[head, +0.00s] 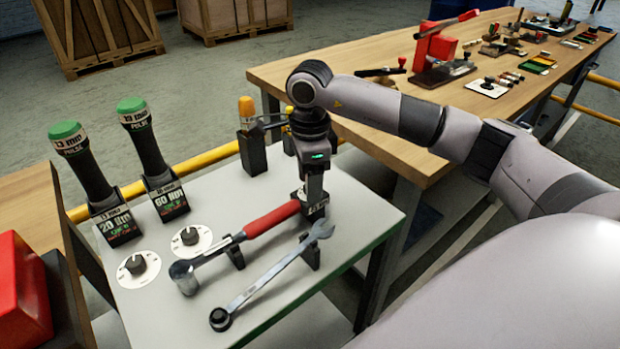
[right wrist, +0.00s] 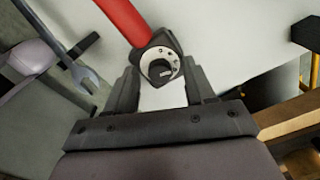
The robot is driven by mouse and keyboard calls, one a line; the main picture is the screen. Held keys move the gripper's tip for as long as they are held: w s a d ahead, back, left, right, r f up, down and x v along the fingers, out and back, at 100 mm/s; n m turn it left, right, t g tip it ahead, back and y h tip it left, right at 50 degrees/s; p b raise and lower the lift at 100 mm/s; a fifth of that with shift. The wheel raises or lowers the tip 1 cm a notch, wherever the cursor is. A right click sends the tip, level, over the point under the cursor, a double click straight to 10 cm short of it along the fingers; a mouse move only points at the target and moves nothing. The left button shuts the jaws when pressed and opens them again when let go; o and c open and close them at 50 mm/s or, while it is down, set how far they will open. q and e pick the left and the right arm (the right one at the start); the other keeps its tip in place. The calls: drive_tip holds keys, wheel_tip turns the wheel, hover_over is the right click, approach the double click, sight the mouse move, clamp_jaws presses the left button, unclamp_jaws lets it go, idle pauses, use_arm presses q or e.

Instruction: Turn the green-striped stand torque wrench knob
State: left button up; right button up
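The torque wrench (head: 270,219) lies across supports on the white-topped stand (head: 345,260), which has a green stripe along its front edge. Its red handle also shows in the right wrist view (right wrist: 126,22). The knob (right wrist: 160,68) is at the handle's end, with a dark rim and a pale marked face. My right gripper (head: 314,200) points down at that end in the head view. In the right wrist view its two fingers (right wrist: 162,80) are apart, one on each side of the knob, with gaps showing. In the head view the knob is mostly hidden by the gripper. My left gripper is not in view.
A combination wrench (head: 272,275) lies beside the torque wrench. Two green-capped tools (head: 88,175) stand at the left behind two dials (head: 138,267). An orange-handled tool (head: 247,108) stands behind my gripper. A wooden workbench (head: 345,130) with a red vise (head: 434,45) is beyond.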

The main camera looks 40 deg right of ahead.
wheel_tip(320, 180, up, 7)
drive_tip(key=shift+r, duration=0.1)
idle(0.6)
drive_tip(key=shift+s, duration=0.1)
idle(0.4)
